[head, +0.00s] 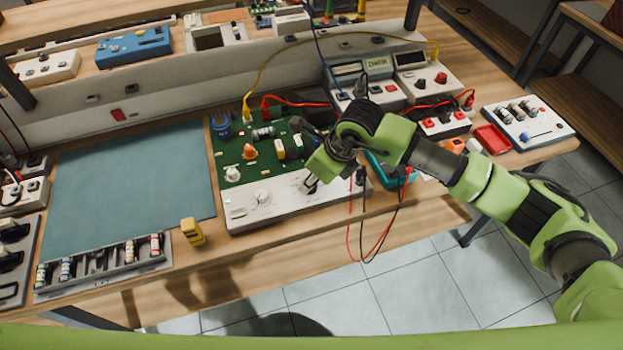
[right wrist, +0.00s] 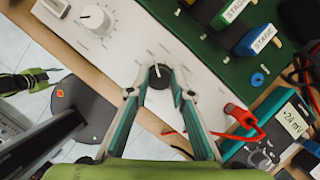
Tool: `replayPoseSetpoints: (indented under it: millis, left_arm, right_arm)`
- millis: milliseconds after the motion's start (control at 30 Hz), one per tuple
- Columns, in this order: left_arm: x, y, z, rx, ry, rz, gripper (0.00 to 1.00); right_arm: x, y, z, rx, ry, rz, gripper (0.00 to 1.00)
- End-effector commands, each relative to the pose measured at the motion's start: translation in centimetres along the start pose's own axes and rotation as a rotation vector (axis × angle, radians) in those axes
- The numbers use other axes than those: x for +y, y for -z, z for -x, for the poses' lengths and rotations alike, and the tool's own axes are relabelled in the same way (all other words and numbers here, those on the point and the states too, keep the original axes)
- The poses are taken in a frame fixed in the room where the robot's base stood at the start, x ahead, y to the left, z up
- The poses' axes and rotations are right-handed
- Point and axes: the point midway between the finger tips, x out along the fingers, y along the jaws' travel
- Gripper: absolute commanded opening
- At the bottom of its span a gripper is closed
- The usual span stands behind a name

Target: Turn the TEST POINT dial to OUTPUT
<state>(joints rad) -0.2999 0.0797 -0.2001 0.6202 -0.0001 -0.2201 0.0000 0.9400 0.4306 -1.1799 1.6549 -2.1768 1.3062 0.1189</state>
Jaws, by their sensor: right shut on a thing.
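The black dial (right wrist: 158,76) sits on the white front panel (right wrist: 130,55) of the green circuit board unit, among small printed labels too small to read. Its white pointer line points toward the top of the right wrist view. My right gripper (right wrist: 159,93) is shut on the dial, with one fingertip on each side of it. In the head view my right gripper (head: 312,184) reaches down to the panel (head: 290,198) near its right end, and the fingers largely hide the dial.
A white knob (head: 262,196) is on the panel's left part. A red test lead plug (right wrist: 240,115) and a teal meter (right wrist: 290,115) reading about -24 mV are close to my right fingers. Red and black leads (head: 385,225) hang over the bench edge. A blue-green mat (head: 130,185) lies clear at left.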

Motion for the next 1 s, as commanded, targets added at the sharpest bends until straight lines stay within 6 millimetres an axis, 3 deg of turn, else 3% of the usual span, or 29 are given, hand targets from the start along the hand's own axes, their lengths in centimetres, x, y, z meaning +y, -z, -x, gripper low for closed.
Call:
replayPoseSetpoints:
  millis: [1000]
  left_arm:
    - [0.1, -0.5, -5.7, 0.0, 0.0, 0.0, 0.33]
  right_arm:
    - [0.4, -0.2, -0.1, -0.003, 0.241, -0.581, 0.0]
